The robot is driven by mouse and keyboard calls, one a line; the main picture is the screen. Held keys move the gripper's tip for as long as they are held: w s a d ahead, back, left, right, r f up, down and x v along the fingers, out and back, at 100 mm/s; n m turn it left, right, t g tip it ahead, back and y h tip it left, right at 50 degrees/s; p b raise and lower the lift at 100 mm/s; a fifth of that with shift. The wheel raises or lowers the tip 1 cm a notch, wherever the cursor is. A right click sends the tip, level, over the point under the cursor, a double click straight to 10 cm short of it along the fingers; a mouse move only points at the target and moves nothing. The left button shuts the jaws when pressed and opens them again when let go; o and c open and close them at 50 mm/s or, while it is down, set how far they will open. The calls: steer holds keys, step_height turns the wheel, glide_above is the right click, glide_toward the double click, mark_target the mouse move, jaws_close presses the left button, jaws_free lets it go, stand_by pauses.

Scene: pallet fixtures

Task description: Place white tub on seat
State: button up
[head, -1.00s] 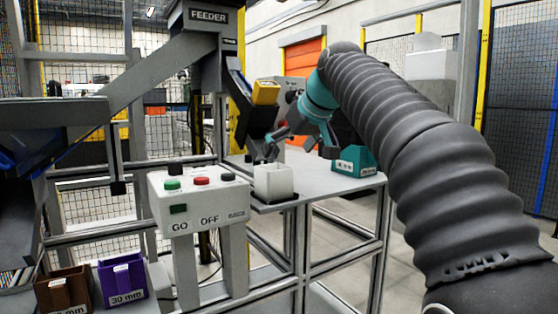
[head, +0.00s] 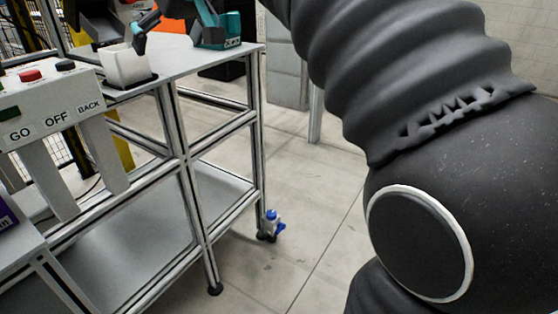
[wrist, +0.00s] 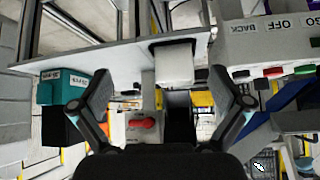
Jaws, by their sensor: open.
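The white tub (head: 126,66) stands upright at the table's front edge, on or at a dark seat (head: 146,80) that shows around its foot. In the wrist view, which is upside down, the tub (wrist: 174,66) is centred between my fingers, with a dark rim of the seat (wrist: 158,43) at its base. My gripper (wrist: 161,78) is open, its two fingers spread wide on either side. In the head view a finger end shows by the tub's rim; most of the gripper is cut off at the top. I cannot tell whether it touches the tub.
The GO/OFF/BACK button box (head: 50,105) stands left of the tub. A teal holder (head: 215,30) is on the table at right. The metal table frame (head: 180,150) has a lower shelf.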

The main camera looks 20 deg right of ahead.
steer(key=s+d+f+m+h, duration=0.1)
steer(key=s+d+f, duration=0.4)
steer(key=s+f, duration=0.7)
steer(key=s+d+f+m+g+h, duration=0.1)
steer(key=s+d+f, duration=0.4)
steer(key=s+f, duration=0.7)
step_height(320, 180, down, 7)
steer(key=m+h, duration=0.1)
steer(key=m, duration=0.1)
steer(key=shift+s+r+m+g+h, duration=0.2)
steer(key=shift+s+m+g+h, duration=0.1)
steer(key=shift+s+m, duration=0.1)
